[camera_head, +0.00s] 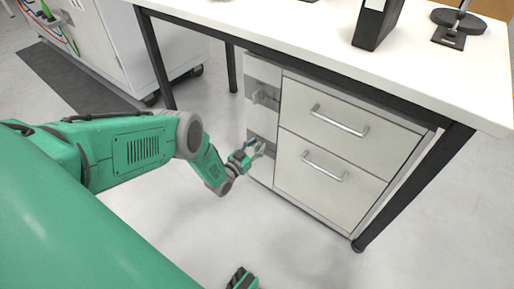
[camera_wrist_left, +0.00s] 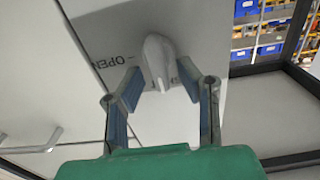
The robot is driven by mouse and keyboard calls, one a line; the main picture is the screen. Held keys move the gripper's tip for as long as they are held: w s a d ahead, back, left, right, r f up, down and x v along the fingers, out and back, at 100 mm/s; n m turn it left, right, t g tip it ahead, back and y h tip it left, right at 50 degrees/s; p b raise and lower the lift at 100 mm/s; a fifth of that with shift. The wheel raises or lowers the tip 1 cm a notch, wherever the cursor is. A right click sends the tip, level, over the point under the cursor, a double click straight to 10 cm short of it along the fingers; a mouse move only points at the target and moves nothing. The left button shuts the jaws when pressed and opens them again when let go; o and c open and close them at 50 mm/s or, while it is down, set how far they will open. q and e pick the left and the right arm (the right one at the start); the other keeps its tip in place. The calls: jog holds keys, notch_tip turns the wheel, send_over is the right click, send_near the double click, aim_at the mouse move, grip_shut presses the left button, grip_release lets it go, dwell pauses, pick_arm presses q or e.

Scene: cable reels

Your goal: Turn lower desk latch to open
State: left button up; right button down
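The lower latch (camera_head: 261,148) is on the narrow grey side panel left of the drawers under the desk. In the left wrist view its pale, rounded handle (camera_wrist_left: 157,58) points toward my gripper, with the word OPEN printed on the panel to its left. My left gripper (camera_head: 251,153) is at this latch. In the left wrist view, its two blue-padded fingers (camera_wrist_left: 160,88) are apart, one on each side of the handle's near end. A gap seems to show on both sides; contact is not clear.
An upper latch (camera_head: 265,97) is above on the same panel. Two drawers with bar handles (camera_head: 340,120) are to the right. The white desk top (camera_head: 300,30) overhangs, with a black leg (camera_head: 415,185) at right. The floor in front is clear.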

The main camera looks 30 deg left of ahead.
pick_arm(q)
jog(key=shift+a, duration=0.15)
jog(key=shift+a+f, duration=0.1)
grip_shut()
